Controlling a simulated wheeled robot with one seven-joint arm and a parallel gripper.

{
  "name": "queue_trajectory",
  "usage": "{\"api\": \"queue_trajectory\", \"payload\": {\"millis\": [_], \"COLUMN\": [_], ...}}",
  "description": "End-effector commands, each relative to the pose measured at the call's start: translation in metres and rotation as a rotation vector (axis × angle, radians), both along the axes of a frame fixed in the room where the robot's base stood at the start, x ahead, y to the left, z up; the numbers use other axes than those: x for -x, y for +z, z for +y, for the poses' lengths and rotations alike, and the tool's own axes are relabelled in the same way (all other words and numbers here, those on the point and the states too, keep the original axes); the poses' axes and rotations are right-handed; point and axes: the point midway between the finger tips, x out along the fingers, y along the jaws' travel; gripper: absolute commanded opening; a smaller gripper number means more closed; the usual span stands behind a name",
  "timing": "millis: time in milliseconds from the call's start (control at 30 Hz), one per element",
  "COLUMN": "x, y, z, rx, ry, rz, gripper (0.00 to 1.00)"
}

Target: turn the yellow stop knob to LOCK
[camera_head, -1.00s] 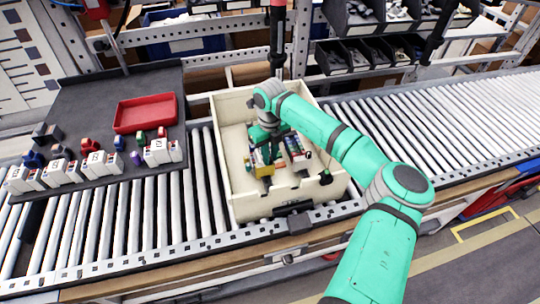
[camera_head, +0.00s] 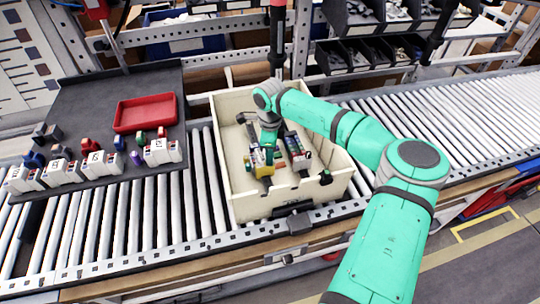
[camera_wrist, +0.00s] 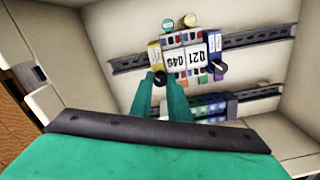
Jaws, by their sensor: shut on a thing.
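The yellow stop (camera_wrist: 154,53) stands at the left end of a row of white numbered modules (camera_wrist: 185,57) on a dark rail in the wrist view. Its dark knob (camera_wrist: 161,74) shows at the tips of my gripper (camera_wrist: 166,78). The fingers are close together, shut on this knob. Any marking on the knob is too small to read. In the head view the yellow stop (camera_head: 261,166) is inside the cream box (camera_head: 241,206), and my gripper (camera_head: 267,150) reaches down to it, its tips partly hidden.
A blue stop (camera_wrist: 214,43) with its own dark knob (camera_wrist: 216,69) closes the row's right end. A second rail (camera_wrist: 258,92) carries green and blue modules (camera_wrist: 208,107). The box walls surround the work. A red tray (camera_head: 146,113) lies on the dark table (camera_head: 90,108) at left.

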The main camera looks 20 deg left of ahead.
Motion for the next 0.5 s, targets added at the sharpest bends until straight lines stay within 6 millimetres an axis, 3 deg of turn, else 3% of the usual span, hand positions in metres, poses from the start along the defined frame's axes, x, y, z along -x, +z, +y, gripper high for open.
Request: {"api": "queue_trajectory", "payload": {"millis": [500], "x": [-0.0001], "y": [0.0008], "z": [0.0003], "rx": [-0.001], "ry": [0.151], "rz": [-0.001], "gripper": [0.00]}}
